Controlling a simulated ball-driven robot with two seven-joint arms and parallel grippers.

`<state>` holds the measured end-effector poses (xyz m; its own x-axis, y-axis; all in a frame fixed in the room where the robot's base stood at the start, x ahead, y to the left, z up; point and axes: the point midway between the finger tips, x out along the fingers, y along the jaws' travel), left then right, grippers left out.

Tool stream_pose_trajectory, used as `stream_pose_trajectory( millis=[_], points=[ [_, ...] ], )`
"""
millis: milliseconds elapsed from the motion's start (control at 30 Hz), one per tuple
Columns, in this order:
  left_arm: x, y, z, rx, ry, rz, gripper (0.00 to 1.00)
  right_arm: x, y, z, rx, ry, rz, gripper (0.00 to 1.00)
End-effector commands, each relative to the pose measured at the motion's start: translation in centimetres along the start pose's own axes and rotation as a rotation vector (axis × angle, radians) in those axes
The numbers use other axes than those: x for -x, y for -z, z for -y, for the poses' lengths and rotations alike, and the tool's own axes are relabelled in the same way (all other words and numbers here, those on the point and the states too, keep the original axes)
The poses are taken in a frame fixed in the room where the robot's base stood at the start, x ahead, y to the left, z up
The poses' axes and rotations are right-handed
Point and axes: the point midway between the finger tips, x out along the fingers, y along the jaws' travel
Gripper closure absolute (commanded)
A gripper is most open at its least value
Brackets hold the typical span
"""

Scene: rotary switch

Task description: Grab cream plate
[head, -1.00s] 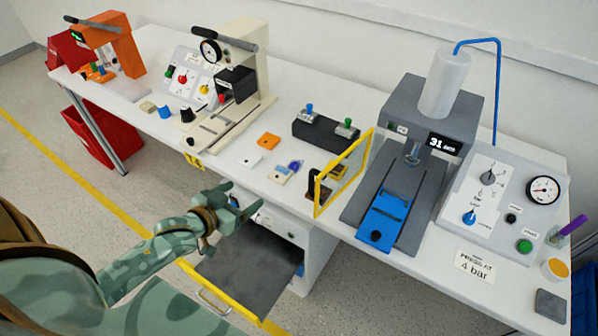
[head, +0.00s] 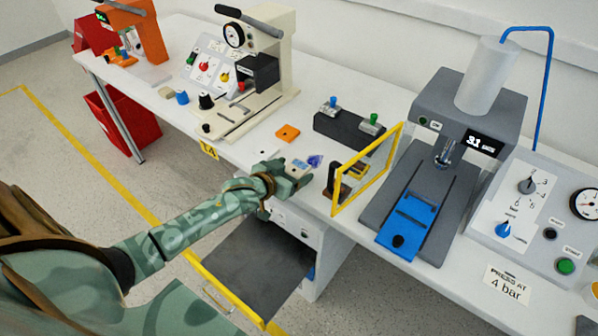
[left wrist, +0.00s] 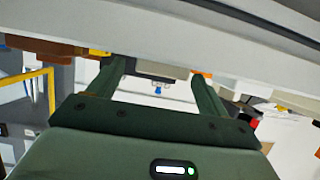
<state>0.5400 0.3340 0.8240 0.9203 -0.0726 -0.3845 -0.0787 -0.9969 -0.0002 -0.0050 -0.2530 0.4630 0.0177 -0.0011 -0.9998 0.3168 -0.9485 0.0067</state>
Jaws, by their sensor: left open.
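Small flat plates lie on the white bench in front of the cream press. A pale plate with a blue mark (head: 300,164), which looks like the cream plate, is partly hidden by my left gripper (head: 288,178). That gripper is open, at the front edge of the bench, just in front of the plate. I cannot tell whether they touch. In the left wrist view its two fingers (left wrist: 160,76) stand apart with nothing seen held between them. My right gripper is not in view.
An orange plate (head: 287,132) lies behind. A yellow-framed guard (head: 366,170) stands close on the right, before the grey press with its blue slide (head: 410,222). A dark block with knobs (head: 348,128) is behind. An open drawer (head: 245,268) juts out below my left arm.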

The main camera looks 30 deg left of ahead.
Motion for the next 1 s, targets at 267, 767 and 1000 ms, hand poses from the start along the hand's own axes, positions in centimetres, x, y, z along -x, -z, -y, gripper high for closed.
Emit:
stream_pose_trajectory(
  millis=[267, 767, 1000],
  points=[
    [-0.8, 0.1, 0.0, 0.000, 0.000, -0.001, 0.22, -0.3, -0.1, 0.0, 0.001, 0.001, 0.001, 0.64],
    [-0.7, 0.2, 0.0, 0.000, 0.000, -0.001, 0.70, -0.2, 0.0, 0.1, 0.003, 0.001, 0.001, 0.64],
    [0.2, 2.5, 0.1, -0.001, 0.001, -0.004, 0.70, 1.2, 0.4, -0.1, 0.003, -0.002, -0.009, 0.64]
  ],
)
